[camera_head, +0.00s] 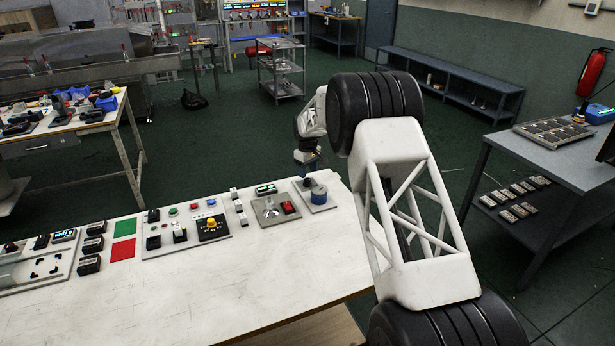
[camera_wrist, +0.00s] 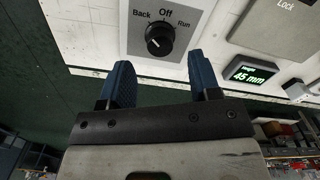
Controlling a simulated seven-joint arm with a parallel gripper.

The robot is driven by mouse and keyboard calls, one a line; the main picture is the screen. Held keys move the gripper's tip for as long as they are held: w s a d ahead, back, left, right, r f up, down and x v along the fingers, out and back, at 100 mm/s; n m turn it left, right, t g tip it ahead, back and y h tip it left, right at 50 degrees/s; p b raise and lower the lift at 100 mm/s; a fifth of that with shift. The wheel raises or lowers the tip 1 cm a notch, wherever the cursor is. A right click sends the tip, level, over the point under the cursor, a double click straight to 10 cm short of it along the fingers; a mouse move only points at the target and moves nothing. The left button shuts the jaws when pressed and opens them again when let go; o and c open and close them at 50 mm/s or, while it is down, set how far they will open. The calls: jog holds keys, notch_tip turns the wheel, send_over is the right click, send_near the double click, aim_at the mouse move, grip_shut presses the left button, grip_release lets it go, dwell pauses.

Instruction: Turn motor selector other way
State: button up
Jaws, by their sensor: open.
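The motor selector (camera_wrist: 158,40) is a small round black knob on a pale plate (camera_wrist: 187,12), seen in the wrist view. The words Back, Off and Run are printed around it, with Off in the middle. A small pale mark shows on the knob, but I cannot tell for sure which word it points at. My gripper (camera_wrist: 163,82) is open, with one blue finger on each side below the knob in the picture. Nothing is between the fingers, and they look apart from the knob.
A green display (camera_wrist: 250,75) reading 45 mm is beside the selector plate. On the white table (camera_head: 230,275), a panel with a red button (camera_head: 289,207) and a panel with a yellow knob (camera_head: 211,223) stand to the left. The table's front part is clear.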

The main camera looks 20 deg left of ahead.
aim_at(307, 179)
jog(key=shift+r, duration=1.9)
